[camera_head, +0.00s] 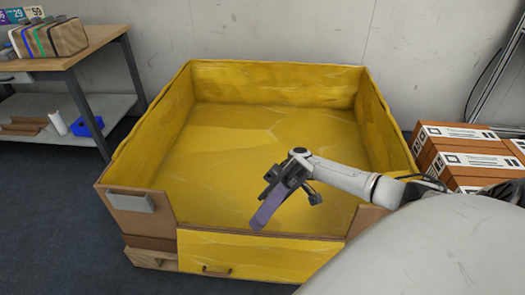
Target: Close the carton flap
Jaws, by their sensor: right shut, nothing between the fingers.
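A large open carton (123,206) with a yellow inside stands on the floor in the middle of the view. Its back and side walls are upright, and the inside looks empty. The front has a low cut-out between two brown corner parts. The yellow front flap (255,254) hangs down outside below this cut-out, with a small handle slot. My right gripper (262,217) is over the front part of the carton, above and behind the flap's top edge. Its purple-tinted fingers point down and are shut, with nothing between them. It appears apart from the flap. My left gripper is out of view.
Stacked labelled boxes (465,155) stand close to the carton's right side. Dark floor lies clear at the front left.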

